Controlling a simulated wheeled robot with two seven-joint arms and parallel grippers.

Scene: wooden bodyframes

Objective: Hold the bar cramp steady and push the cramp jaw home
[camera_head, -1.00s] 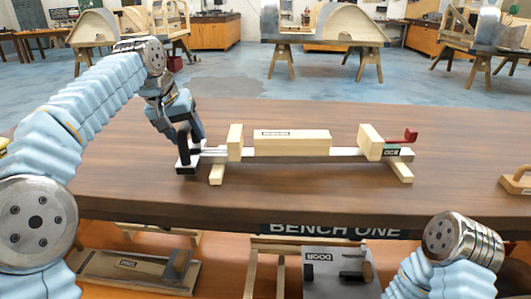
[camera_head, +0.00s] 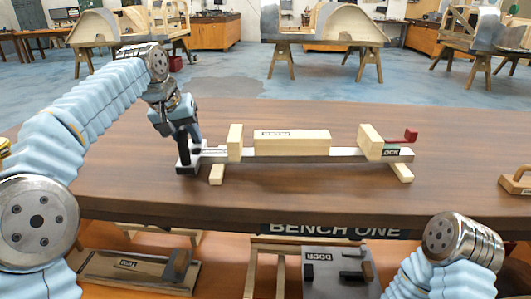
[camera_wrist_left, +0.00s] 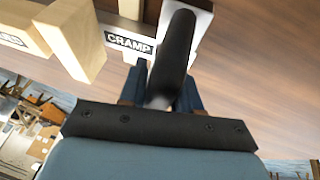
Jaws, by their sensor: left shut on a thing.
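The bar cramp (camera_head: 300,154) lies across the bench, a long metal bar on wooden feet. A pale wooden jaw block (camera_head: 235,142) stands near its left end and another (camera_head: 371,141) near its right end, beside a red handle (camera_head: 405,136). I cannot tell which block is the sliding cramp jaw. A labelled wooden piece (camera_head: 292,142) sits between them, with a gap on each side. My left gripper (camera_head: 188,145) is shut on the black upright handle at the cramp's left end; this handle (camera_wrist_left: 173,50) and a CRAMP label show in the left wrist view. My right gripper is out of view.
The brown bench top (camera_head: 300,195) is clear in front of and behind the cramp. A wooden tool (camera_head: 518,181) lies at the right edge. Below the front edge are a board (camera_head: 140,268) and a grey tray (camera_head: 340,280) with dark pieces.

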